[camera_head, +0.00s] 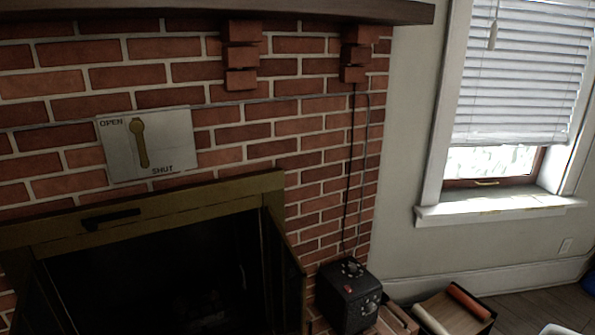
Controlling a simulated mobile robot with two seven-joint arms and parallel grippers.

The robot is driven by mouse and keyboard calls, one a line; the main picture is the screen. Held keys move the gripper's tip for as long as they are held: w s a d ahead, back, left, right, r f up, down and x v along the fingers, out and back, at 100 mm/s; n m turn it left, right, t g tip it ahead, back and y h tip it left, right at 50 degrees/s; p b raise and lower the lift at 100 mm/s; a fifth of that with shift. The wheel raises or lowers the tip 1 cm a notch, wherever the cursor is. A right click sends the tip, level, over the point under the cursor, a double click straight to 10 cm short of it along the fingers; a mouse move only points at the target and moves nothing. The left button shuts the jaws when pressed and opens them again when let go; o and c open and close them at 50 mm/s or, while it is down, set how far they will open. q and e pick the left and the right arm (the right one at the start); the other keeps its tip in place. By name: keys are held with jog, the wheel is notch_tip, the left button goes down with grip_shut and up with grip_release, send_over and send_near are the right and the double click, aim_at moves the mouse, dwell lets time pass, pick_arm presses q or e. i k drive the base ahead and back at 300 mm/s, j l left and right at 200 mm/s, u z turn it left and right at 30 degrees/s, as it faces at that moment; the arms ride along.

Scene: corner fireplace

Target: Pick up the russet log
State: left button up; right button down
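A russet, orange-brown log (469,302) lies at the right end of a shallow dark-edged tray (449,312) at the bottom right of the head view. A pale cream log (430,319) lies at the tray's left side, apart from the russet one. The near part of the tray is cut off by the bottom edge of the picture. Neither of my grippers is in view.
A black box with knobs (349,296) stands on the brick hearth left of the tray. The fireplace (190,275) has an open dark front with a brass frame. A window sill (500,208) juts out at right. Wooden floor (545,307) shows right of the tray.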

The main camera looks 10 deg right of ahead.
aim_at(475, 307)
jog(key=z, duration=1.7)
jog(key=i+l+z, duration=0.1)
jog(key=i+z, duration=0.25)
jog(key=i, duration=0.15)
jog(key=i+j+z, duration=0.1)
jog(key=i+z, duration=0.25)
jog(key=i, duration=0.2)
jog(key=i+j+z, duration=0.2)
jog(key=i+j, duration=0.15)
jog(key=i, duration=0.3)
jog(key=i+j+z, duration=0.15)
jog(key=i+j, duration=0.35)
jog(key=i, duration=0.15)
